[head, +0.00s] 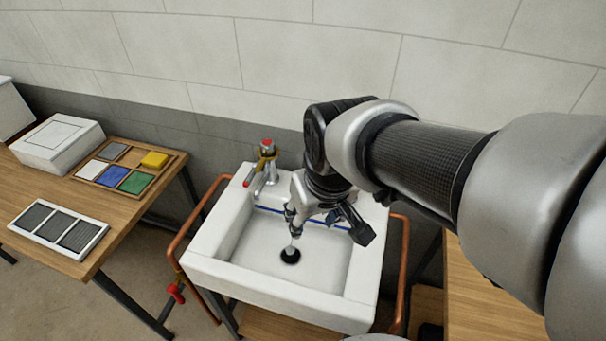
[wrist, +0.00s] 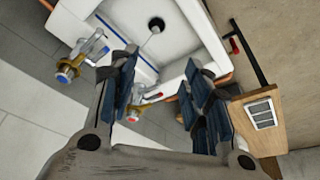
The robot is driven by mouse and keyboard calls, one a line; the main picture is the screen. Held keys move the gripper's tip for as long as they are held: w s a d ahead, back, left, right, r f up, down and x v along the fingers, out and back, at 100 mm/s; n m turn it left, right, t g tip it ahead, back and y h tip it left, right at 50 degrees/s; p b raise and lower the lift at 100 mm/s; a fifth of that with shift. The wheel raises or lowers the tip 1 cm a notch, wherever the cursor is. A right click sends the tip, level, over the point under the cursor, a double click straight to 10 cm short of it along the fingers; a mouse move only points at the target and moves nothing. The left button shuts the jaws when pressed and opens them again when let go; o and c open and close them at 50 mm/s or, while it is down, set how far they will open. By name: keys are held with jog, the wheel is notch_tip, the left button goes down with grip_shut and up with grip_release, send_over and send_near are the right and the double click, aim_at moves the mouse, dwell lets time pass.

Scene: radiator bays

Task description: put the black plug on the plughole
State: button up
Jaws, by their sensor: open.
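A black round disc (head: 290,257) lies at the bottom of the white sink (head: 218,268), with a thin pale stem by it. It also shows in the wrist view (wrist: 156,24), with the stem's small pale knob at its edge. The plughole does not show separately, and I cannot tell whether the disc is the plug seated there. My gripper (head: 326,228) is over the sink, above and a little right of the disc in the head view. In the wrist view my gripper (wrist: 158,75) has its fingers wide apart, with nothing between them.
A tap (head: 266,165) stands at the sink's back left; the wrist view shows two taps. Copper pipes (head: 193,222) flank the sink. A left table holds a white box (head: 58,143), a tray of coloured blocks and a grey three-panel plate (head: 58,229). A wooden bench is on the right.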

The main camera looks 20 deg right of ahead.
jog(key=s+r+t, duration=0.1)
jog(key=s+r, duration=0.1)
jog(key=s, duration=0.8)
jog(key=shift+r+m, duration=0.3)
